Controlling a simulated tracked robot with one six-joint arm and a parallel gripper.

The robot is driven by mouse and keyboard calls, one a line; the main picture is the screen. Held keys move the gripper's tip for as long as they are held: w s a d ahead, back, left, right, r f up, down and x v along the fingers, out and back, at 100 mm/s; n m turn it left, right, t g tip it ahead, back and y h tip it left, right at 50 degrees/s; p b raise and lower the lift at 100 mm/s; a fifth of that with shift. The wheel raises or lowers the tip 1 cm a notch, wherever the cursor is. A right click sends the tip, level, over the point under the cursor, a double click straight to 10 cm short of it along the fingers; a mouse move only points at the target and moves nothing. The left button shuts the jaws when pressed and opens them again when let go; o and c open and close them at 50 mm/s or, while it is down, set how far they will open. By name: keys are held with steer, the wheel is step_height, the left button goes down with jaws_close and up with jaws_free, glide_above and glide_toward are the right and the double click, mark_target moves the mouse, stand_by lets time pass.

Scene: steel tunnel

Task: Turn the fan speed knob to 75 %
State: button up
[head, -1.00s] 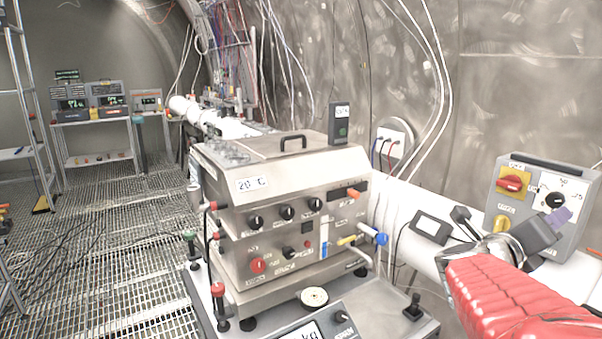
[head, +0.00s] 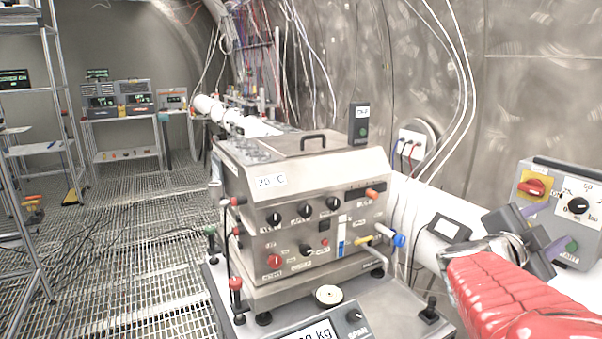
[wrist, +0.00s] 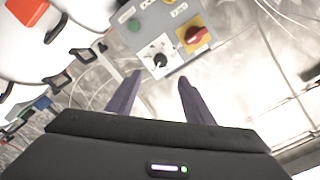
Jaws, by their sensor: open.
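The fan speed knob is most likely the black knob (head: 578,205) on a white dial on the grey control box (head: 566,176) at the right. It also shows in the wrist view (wrist: 158,60). Its pointer is too small to read surely. The box also has a red switch on a yellow plate (head: 535,187) and a green button (head: 571,246). My gripper (head: 546,228) is open and empty, left of and below the knob in the head view. In the wrist view its purple fingers (wrist: 160,78) lie apart, either side of the knob's line, with a gap before the box.
A steel machine with knobs and valves (head: 300,215) stands left of my arm. A small dark-framed device (head: 449,229) lies on the white pipe near my gripper. Cables run along the curved wall. The grated floor (head: 130,230) is open at left.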

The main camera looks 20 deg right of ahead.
mark_target(577, 207)
steer(key=n, duration=0.5)
steer(key=shift+d, duration=0.1)
steer(key=d, duration=0.4)
steer(key=w+d, duration=0.1)
steer(key=d, duration=0.4)
steer(key=w+d, duration=0.1)
steer(key=d, duration=0.3)
steer(key=shift+d, duration=0.25)
steer(key=shift+s, duration=0.1)
steer(key=c, duration=1)
